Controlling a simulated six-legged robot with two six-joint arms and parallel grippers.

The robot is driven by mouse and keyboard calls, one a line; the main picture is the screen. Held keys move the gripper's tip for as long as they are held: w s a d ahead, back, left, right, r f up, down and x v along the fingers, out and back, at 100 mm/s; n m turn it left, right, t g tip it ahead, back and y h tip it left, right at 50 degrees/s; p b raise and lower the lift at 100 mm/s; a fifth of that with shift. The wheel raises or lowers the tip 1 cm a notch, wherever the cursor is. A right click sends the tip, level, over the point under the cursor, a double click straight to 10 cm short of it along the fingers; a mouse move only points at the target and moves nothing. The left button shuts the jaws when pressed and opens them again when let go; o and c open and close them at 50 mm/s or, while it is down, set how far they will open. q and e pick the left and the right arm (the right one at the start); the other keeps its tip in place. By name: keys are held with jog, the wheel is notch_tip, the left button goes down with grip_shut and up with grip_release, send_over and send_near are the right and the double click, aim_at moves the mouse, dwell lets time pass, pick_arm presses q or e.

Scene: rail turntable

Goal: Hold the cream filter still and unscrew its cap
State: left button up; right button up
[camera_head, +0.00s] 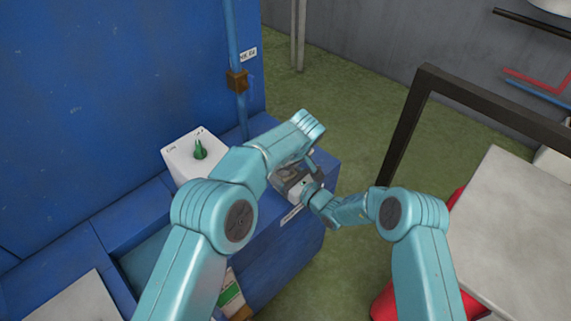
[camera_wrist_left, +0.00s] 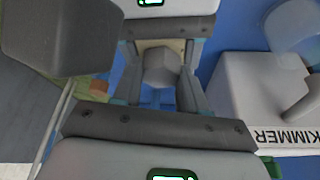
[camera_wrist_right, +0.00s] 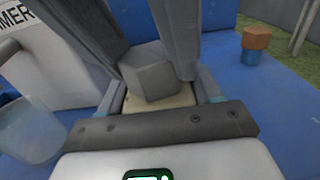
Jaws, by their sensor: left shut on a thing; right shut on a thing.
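My left gripper (camera_head: 293,175) and right gripper (camera_head: 310,188) meet close together over the blue bench, both shut. The cream filter (camera_wrist_right: 160,97) shows as a small cream patch between the fingers of my right gripper (camera_wrist_right: 150,75). A grey faceted block, which looks like its cap (camera_wrist_right: 152,80), sits beyond the cream. In the left wrist view the grey cap (camera_wrist_left: 165,72) lies between the fingers of my left gripper (camera_wrist_left: 160,85), with the cream filter (camera_wrist_left: 155,44) behind it. The jaws hide most of the filter, and my left forearm covers part of it in the head view.
A white box with a green fitting (camera_head: 200,150) stands left of my grippers. A grey unit lettered KIMMER (camera_wrist_left: 255,105) is close by. An orange-and-blue piece (camera_wrist_right: 255,45) stands on the blue bench. A dark frame (camera_head: 405,120) and pale table (camera_head: 515,220) are right; green floor lies between.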

pick_arm(q)
jog(key=shift+d+n+g+y, duration=0.2)
jog(key=shift+n+g+y, duration=0.15)
jog(key=shift+n, duration=0.85)
jog(key=shift+a+n, duration=0.1)
jog(key=shift+n, duration=0.2)
jog(key=o, duration=1.2)
jog(key=shift+o, duration=0.3)
jog(key=shift+r, duration=0.1)
jog(key=shift+r, duration=1.95)
